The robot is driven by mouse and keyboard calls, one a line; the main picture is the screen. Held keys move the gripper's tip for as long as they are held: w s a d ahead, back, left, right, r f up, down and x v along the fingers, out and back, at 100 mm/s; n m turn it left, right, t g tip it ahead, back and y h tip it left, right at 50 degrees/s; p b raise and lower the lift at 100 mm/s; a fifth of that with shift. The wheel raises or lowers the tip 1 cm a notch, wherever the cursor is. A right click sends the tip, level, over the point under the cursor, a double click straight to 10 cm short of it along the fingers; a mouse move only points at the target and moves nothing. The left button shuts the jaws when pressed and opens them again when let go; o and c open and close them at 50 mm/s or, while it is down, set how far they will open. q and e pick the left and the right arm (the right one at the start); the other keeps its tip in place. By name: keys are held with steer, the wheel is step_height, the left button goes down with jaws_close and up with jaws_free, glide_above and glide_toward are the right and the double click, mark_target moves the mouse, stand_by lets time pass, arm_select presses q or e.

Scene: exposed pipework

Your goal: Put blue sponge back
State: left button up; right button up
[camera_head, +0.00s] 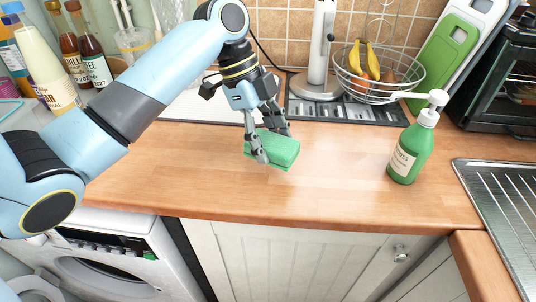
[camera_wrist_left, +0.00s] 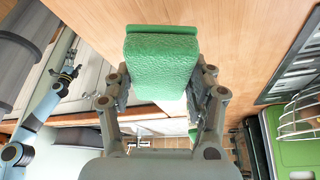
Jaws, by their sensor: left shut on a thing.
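A green sponge block (camera_head: 274,148) is between the fingers of my left gripper (camera_head: 269,143), over the middle of the wooden counter. No blue sponge shows. The left gripper is shut on the green sponge from above; I cannot tell whether the sponge touches the counter. In the left wrist view the green sponge (camera_wrist_left: 160,62) fills the space between the gripper's two fingers (camera_wrist_left: 160,85). My right gripper (camera_wrist_left: 69,72) shows small at the left of that view; its jaws are too small to read.
A wire basket (camera_head: 350,80) with bananas stands behind on a dark mat (camera_head: 300,112). Bottles (camera_head: 92,62) stand at the back left. The front of the counter (camera_head: 320,200) is clear.

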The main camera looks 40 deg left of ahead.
mark_target(267, 168)
arm_select(q)
steer(key=shift+a+f, duration=0.2)
steer(key=shift+f, duration=0.35)
step_height(267, 168, down, 3)
steer(key=shift+r, duration=0.15)
steer(key=shift+f, duration=0.25)
steer(key=o, duration=1.2)
steer(key=shift+f, duration=0.1)
arm_select(e)
steer(key=shift+w+a+r, duration=0.1)
steer(key=shift+w+a, duration=0.05)
steer(key=shift+w, duration=0.25)
